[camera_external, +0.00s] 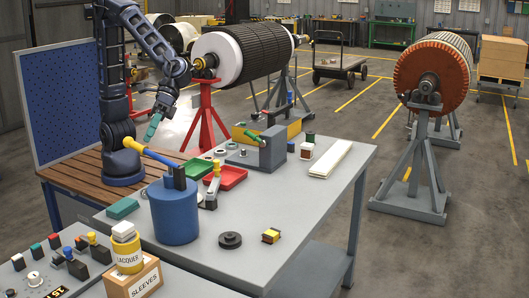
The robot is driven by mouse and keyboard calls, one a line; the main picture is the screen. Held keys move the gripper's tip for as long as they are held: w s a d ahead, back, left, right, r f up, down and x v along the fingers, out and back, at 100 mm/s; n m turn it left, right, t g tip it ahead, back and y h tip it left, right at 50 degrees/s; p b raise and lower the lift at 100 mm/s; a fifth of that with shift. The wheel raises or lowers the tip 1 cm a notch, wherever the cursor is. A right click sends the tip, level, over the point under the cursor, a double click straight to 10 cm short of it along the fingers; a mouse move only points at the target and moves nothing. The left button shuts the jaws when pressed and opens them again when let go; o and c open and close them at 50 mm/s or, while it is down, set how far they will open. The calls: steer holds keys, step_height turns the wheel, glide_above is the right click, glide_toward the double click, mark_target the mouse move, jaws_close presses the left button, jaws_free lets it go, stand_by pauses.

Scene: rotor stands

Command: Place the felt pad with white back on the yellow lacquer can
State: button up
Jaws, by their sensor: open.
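The yellow lacquer can (127,260), with a white label reading LACQUER, stands upright on the SLEEVES box (135,282) at the near left. A smaller round yellow piece with a pale top (123,231) sits on the can; I cannot tell whether it is its lid or something else. I cannot surely pick out the felt pad with white back. A flat teal block (122,208) lies on the table behind the can. My gripper (153,128) is open, high above the table's left side and well away from the can. Its teal tip is small, and I see no clear held object.
A blue cylinder (174,212) with a yellow-handled tool stands between arm and can. Red and green trays (227,178), a grey vise-like fixture (258,150), a black ring (230,240) and a small yellow block (271,236) occupy the grey table (310,205). Its right front is clear.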

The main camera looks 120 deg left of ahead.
steer(key=s+a+m+t+y, duration=0.4)
steer(key=s+a+m+y, duration=0.4)
steer(key=s+a, duration=1.5)
steer(key=a+m, duration=0.1)
steer(key=a, duration=0.2)
steer(key=shift+s+r+y, duration=0.35)
steer(key=shift+y, duration=0.05)
